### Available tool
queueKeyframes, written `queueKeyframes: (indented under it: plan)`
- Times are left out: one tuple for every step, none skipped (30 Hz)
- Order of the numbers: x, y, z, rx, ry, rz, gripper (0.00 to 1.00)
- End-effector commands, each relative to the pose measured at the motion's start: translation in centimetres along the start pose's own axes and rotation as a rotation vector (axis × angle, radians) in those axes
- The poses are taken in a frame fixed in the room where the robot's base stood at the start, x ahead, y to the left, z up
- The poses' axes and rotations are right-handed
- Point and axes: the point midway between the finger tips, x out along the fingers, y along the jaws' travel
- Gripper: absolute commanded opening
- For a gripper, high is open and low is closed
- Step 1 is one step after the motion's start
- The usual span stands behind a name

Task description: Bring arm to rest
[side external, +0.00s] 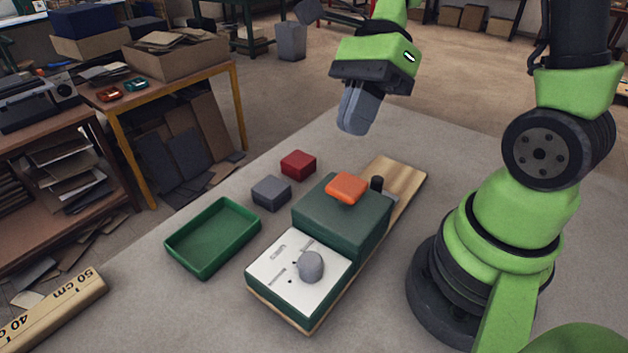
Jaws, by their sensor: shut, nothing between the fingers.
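My gripper (354,110) hangs in the air above the table (455,145), above and behind the dark green block. Its grey fingers are together and hold nothing. The arm is green and black, with its base at the right of the table. Below the gripper, an orange block (347,187) rests on top of the dark green block (340,222). The gripper is clear of both. The green block sits on a wooden board (402,178).
A white panel (285,270) with a grey rounded knob (311,266) is at the board's near end. A black peg (377,184) stands beside the green block. A green tray (213,238), a grey box (271,193) and a red box (298,165) lie to the left. The table's far right is clear.

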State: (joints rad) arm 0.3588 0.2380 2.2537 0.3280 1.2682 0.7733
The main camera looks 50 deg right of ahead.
Motion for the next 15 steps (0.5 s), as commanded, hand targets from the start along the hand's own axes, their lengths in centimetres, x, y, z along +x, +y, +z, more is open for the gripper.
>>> queueKeyframes:
  plan:
    - [-0.7,0.8,0.6,-0.147,0.051,-0.047,0.00]
    - [-1.0,1.3,0.9,-0.243,0.085,-0.074,0.00]
    - [-1.5,1.9,1.2,-0.377,0.134,-0.110,0.00]
    - [-1.9,2.4,1.4,-0.477,0.173,-0.136,0.00]
    - [-2.3,2.9,1.6,-0.576,0.211,-0.162,0.00]
    - [-2.8,3.5,1.9,-0.706,0.264,-0.196,0.00]
    - [-3.1,4.0,2.0,-0.804,0.305,-0.221,0.00]
    - [-3.5,4.4,2.2,-0.898,0.346,-0.246,0.00]
    - [-4.0,5.0,2.4,-1.022,0.401,-0.279,0.00]
    - [-4.3,5.4,2.5,-1.110,0.442,-0.301,0.00]
    - [-4.7,5.8,2.6,-1.194,0.483,-0.324,0.00]
    - [-5.1,6.3,2.8,-1.296,0.536,-0.351,0.00]
    - [-5.3,6.7,2.9,-1.365,0.572,-0.369,0.00]
    - [-5.6,7.0,2.9,-1.428,0.608,-0.387,0.00]
    - [-5.9,7.3,3.0,-1.502,0.649,-0.407,0.00]
